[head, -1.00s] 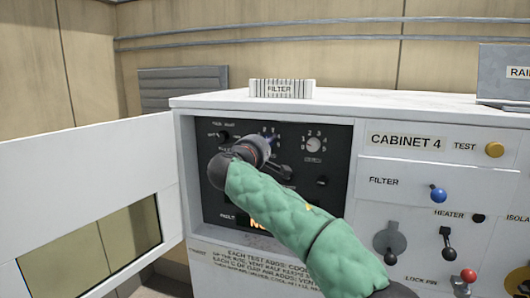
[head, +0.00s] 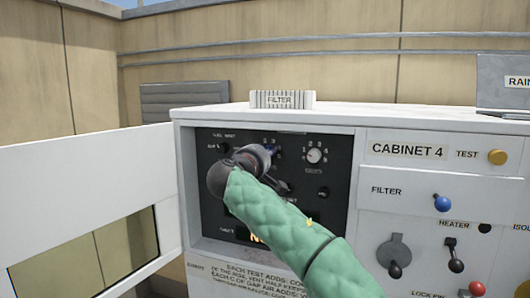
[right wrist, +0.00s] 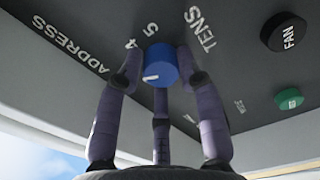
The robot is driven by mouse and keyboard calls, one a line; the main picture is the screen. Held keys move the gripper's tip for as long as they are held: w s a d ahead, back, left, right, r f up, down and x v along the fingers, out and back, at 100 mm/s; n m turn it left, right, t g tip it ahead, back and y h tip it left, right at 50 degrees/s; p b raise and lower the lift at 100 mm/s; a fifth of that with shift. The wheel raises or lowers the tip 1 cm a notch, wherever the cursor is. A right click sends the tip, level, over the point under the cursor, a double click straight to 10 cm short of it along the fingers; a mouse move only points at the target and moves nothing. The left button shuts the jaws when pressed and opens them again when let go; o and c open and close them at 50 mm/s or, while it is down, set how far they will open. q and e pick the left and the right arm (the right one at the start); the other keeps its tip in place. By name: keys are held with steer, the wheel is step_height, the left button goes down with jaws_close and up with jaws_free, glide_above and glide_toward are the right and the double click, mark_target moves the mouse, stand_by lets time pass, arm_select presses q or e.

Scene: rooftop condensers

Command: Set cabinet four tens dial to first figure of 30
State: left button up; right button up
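The tens dial (right wrist: 160,64) is a blue round knob with a white mark on its face, below the word TENS in the right wrist view; the figures 4 and 5 show beside it. My right gripper (right wrist: 160,75) has its fingers around the dial, closed against its sides. In the head view the same gripper (head: 270,152) is at the dark panel (head: 215,205) of cabinet 4 and hides most of the dial. Which figure the mark points to is hard to tell. My left gripper is not in view.
A white-capped dial (head: 314,156) sits just right of the gripper. A black FAN knob (right wrist: 286,33) and a green button (right wrist: 289,98) are nearby. The open white cabinet door (head: 90,165) stands at left. Levers and knobs fill the right side.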

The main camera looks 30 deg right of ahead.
steer(key=o, duration=0.3)
steer(key=shift+s+d+r, duration=0.15)
steer(key=shift+r, duration=0.25)
steer(key=shift+f, duration=0.25)
steer(key=v, duration=1.2)
